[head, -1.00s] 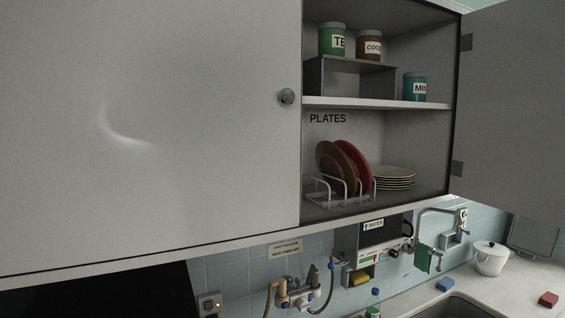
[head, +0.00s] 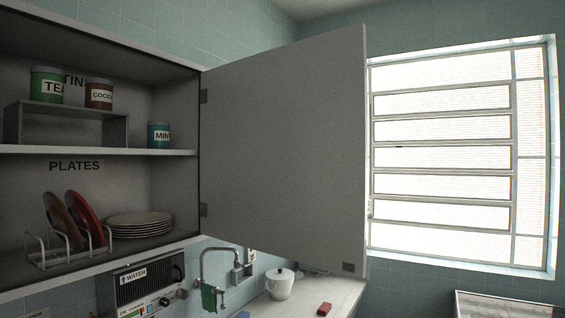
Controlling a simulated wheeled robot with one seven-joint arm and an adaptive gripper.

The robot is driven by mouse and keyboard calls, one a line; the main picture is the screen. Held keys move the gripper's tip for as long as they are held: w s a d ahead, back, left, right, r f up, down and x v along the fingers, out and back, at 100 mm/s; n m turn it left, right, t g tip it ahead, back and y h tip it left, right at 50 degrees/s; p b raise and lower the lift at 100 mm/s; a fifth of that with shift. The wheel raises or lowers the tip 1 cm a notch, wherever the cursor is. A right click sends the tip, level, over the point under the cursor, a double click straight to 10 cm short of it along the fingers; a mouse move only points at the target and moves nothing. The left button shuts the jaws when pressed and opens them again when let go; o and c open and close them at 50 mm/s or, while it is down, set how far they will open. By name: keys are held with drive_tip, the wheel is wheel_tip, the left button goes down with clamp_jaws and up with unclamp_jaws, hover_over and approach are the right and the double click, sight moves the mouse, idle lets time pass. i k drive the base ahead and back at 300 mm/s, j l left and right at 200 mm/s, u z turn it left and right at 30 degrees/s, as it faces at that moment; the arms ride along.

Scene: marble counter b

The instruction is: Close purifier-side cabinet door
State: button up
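The grey cabinet door (head: 283,150) stands wide open in the head view, hinged at the right side of the cabinet and swung out toward me. Its free edge is at the right, near the window. The open cabinet (head: 172,182) shows tins above and plates below. The water purifier (head: 147,284), marked WATER, is on the wall under the cabinet, partly cut off by the frame's bottom edge. My gripper is not in view.
On the upper shelf (head: 170,152) are tins marked TEA, COCO and MINT. A plate rack (head: 72,252) and stacked plates (head: 140,222) stand below. A tap (head: 216,262), a white lidded pot (head: 280,284) and a red block (head: 324,309) are below the door. A barred window (head: 440,155) is at right.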

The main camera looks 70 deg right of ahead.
sight(284, 129)
drive_tip(key=k+l+u, duration=0.1)
drive_tip(key=l, duration=0.3)
drive_tip(key=k+l+u, duration=0.1)
drive_tip(key=l, duration=0.3)
drive_tip(key=k+l+u, duration=0.1)
drive_tip(key=l, duration=0.3)
drive_tip(key=k+l, duration=0.15)
drive_tip(key=l, duration=0.25)
drive_tip(key=k+l+u, duration=0.15)
drive_tip(key=l, duration=0.2)
drive_tip(key=k+l+u, duration=0.1)
drive_tip(key=l, duration=0.3)
drive_tip(key=l+u, duration=0.2)
drive_tip(key=l, duration=1.15)
drive_tip(key=i, duration=0.05)
